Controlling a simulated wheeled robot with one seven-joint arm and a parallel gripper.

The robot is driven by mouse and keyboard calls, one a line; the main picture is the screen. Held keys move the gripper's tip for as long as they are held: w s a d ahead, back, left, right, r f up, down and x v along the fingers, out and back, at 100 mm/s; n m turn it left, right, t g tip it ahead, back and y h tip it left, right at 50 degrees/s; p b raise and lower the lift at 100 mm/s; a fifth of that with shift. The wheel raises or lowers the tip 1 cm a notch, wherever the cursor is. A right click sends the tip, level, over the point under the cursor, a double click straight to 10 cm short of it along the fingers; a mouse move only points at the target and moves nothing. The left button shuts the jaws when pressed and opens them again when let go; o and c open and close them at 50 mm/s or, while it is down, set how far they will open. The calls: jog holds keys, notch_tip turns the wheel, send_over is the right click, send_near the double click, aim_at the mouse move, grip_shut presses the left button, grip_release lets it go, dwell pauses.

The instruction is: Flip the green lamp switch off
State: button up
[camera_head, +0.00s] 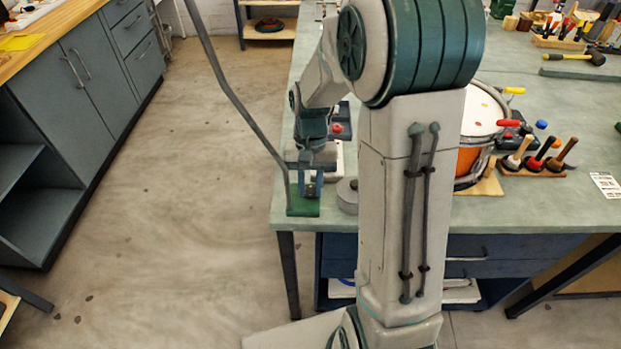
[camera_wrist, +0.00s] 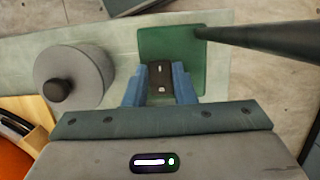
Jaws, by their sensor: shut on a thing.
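The green lamp base (camera_head: 300,209) sits at the table's front left corner, and a long grey pole (camera_head: 236,95) rises from it. In the wrist view the green base (camera_wrist: 215,75) fills the upper middle, with the dark pole (camera_wrist: 265,39) crossing to the right. The black switch (camera_wrist: 160,76) with small white marks is on the base. My gripper (camera_head: 311,186) is down at the base. In the wrist view its blue fingers (camera_wrist: 159,86) are shut on the switch, one on each side. Which way the switch is tipped, I cannot tell.
A grey round weight with a dark knob (camera_wrist: 73,78) stands left of the base in the wrist view. An orange drum (camera_head: 470,160) and a rack of handled tools (camera_head: 535,165) stand farther right on the table (camera_head: 530,210). The floor left of the table is clear.

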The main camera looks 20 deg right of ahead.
dwell(0.4)
jog(key=o, duration=1)
jog(key=shift+r, duration=0.1)
jog(key=v, duration=1.3)
jog(key=shift+w+d+r, duration=0.15)
jog(key=shift+w+r, duration=0.1)
jog(key=shift+w, duration=0.15)
jog(key=s+n+t, duration=0.1)
jog(key=s, duration=0.4)
jog(key=s+n+t, duration=0.1)
jog(key=s+t, duration=0.1)
jog(key=s, duration=0.4)
jog(key=s+a+n+t, duration=0.1)
jog(key=s+t, duration=0.1)
jog(key=s, duration=0.3)
jog(key=shift+s+f+h, duration=0.35)
jog(key=shift+h, duration=0.05)
